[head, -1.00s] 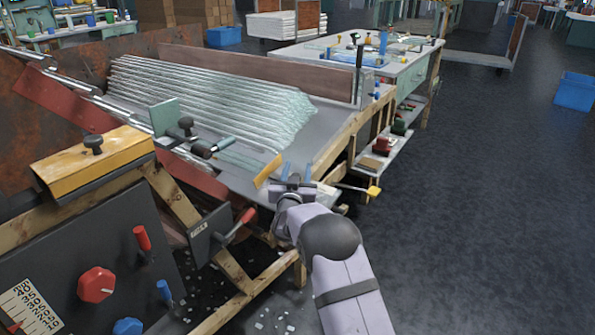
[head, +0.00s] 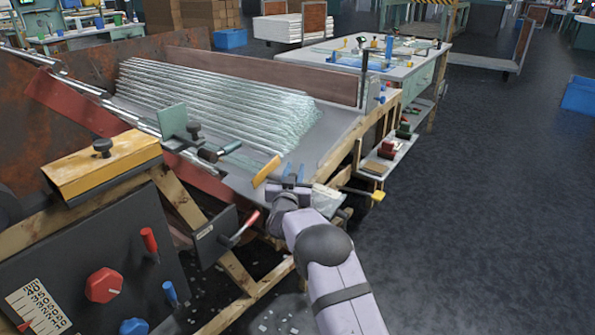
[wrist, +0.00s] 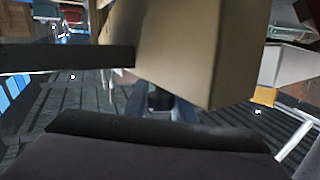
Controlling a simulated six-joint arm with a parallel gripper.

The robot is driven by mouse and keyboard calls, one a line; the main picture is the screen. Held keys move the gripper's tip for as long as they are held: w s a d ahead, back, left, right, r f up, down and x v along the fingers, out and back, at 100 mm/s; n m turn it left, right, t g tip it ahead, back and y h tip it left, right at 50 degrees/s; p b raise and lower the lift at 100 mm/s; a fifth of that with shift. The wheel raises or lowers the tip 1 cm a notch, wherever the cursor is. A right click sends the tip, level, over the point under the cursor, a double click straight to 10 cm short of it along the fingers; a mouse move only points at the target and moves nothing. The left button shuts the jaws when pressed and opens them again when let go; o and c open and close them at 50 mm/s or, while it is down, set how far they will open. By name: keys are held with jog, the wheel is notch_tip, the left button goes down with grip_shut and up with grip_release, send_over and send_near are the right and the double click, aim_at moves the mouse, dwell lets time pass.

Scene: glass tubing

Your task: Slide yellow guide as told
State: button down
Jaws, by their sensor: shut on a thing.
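A small yellow plate (head: 266,170), which I take as the yellow guide, stands tilted at the lower right end of the sloping rack. My gripper (head: 289,182) is at its right side and appears shut on the guide's fitting; the arm and wrist hide the exact contact. Glass tubes (head: 210,95) lie side by side on the rack.
A green plate with black knobs (head: 173,120) stands left of the guide. A larger yellow block (head: 103,165) is on the left frame. A dark panel (head: 95,265) carries red and blue controls. A red-handled lever (head: 245,225) is below the guide. Open floor (head: 480,200) lies right.

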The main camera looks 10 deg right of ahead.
jog(key=shift+w+a+r, duration=0.1)
jog(key=shift+a+r, duration=0.1)
jog(key=shift+a, duration=0.1)
jog(key=c, duration=1.8)
grip_release()
jog(key=shift+c, duration=0.2)
jog(key=o, duration=0.3)
jog(key=shift+w+f, duration=0.1)
jog(key=shift+f, duration=0.05)
jog(key=shift+s, duration=0.2)
jog(key=shift+p+v, duration=0.55)
jog(key=shift+v, duration=2.95)
jog(key=shift+d, duration=0.1)
